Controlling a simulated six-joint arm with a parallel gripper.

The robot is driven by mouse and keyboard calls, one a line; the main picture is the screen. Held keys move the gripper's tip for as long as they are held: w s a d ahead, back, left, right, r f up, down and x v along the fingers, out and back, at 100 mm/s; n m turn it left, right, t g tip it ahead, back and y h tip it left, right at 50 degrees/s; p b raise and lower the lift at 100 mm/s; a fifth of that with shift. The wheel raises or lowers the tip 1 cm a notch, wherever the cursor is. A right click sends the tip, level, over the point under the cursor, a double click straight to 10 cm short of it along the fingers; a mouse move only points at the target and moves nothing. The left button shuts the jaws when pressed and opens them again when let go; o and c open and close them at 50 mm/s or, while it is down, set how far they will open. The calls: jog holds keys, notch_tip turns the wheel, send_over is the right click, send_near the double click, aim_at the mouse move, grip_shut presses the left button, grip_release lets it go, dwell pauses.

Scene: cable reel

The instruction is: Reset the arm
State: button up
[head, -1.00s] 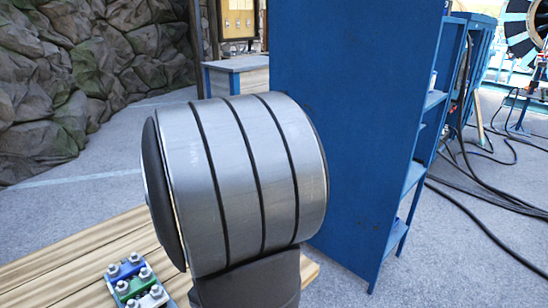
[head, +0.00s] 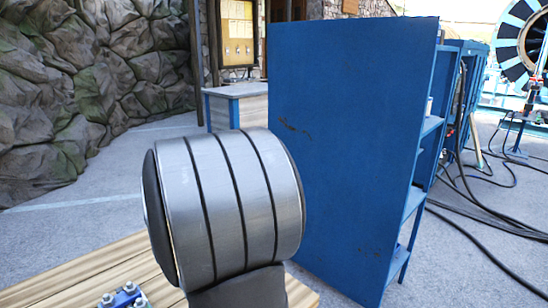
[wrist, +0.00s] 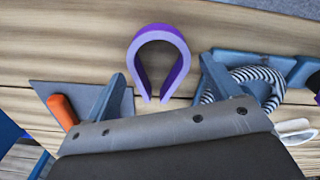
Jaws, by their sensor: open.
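My gripper (wrist: 162,68) shows in the wrist view with its two blue-grey fingers spread wide apart. It is open, and I see nothing held between the fingers. A purple horseshoe-shaped piece (wrist: 181,66) lies on the wooden table (wrist: 60,60) beyond the gap, its open end toward my gripper. I cannot tell the height of the fingers above the table. In the head view a large grey joint of my own arm fills the middle, and my gripper is out of sight there. The wooden table (head: 95,268) shows at lower left.
In the wrist view, an orange handle (wrist: 62,111) lies on a grey plate (wrist: 60,92) at left. A black-and-white striped coil (wrist: 268,77) lies at right. In the head view, a bolted blue block (head: 125,298) is cut off below, and a blue cabinet (head: 340,130) stands behind the table.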

jog(key=shift+f, duration=0.45)
notch_tip(320, 180, up, 12)
jog(key=r, duration=0.1)
notch_tip(320, 180, down, 13)
jog(key=shift+f, duration=0.2)
notch_tip(320, 180, up, 5)
jog(key=shift+f, duration=0.1)
jog(key=s+d+r, duration=0.1)
jog(key=d+r, duration=0.6)
jog(key=d, duration=0.5)
jog(key=s+a, duration=0.1)
jog(key=a, duration=1.3)
jog(key=shift+s+a, duration=0.15)
jog(key=shift+a, duration=0.05)
